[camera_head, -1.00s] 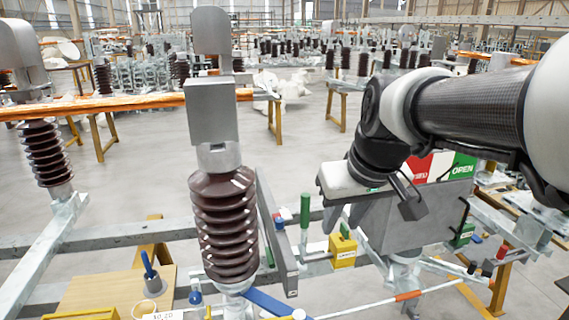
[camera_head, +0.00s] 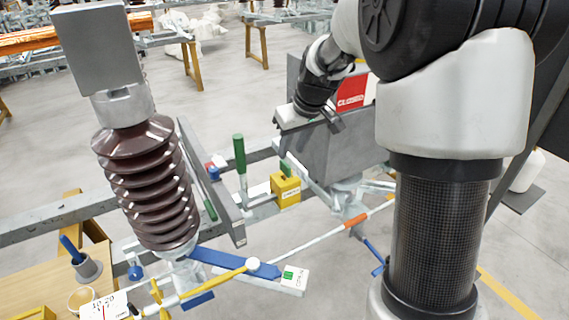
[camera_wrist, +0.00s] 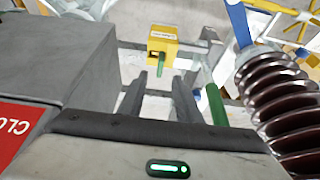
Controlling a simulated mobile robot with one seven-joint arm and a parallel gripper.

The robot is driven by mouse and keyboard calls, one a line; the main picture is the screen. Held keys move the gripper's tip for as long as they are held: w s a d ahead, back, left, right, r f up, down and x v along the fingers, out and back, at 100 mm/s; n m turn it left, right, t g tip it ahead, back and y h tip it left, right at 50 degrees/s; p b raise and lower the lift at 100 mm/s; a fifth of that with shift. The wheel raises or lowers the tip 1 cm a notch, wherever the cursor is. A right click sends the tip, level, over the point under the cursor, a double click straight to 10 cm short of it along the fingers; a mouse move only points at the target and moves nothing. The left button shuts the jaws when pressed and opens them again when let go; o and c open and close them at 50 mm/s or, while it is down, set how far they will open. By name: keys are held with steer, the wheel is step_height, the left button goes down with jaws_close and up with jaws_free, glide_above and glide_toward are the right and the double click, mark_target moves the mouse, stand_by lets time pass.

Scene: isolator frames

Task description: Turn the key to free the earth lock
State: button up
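The earth lock is a yellow box (camera_head: 286,190) on the grey frame, beside the grey cabinet. It also shows near the top of the wrist view (camera_wrist: 163,40), with a green key (camera_wrist: 161,66) sticking out of it towards me. My gripper (camera_wrist: 160,84) is open and empty. Its two dark fingers stand apart, pointing at the lock, with the key between their lines and beyond the tips, apart from them. In the head view my gripper (camera_head: 332,120) is above the lock beside the cabinet; its fingertips are not clear there.
The grey cabinet (camera_head: 340,140) with a red CLOSED label stands close beside my gripper. An upright green handle (camera_head: 239,155) is near the lock. A brown ribbed insulator (camera_head: 150,185) stands to the left, and a blue lever (camera_head: 235,262) lies low in front.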

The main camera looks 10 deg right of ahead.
mark_target(286, 164)
steer(key=x, duration=0.9)
steer(key=shift+w+f, duration=0.15)
steer(key=shift+f, duration=0.15)
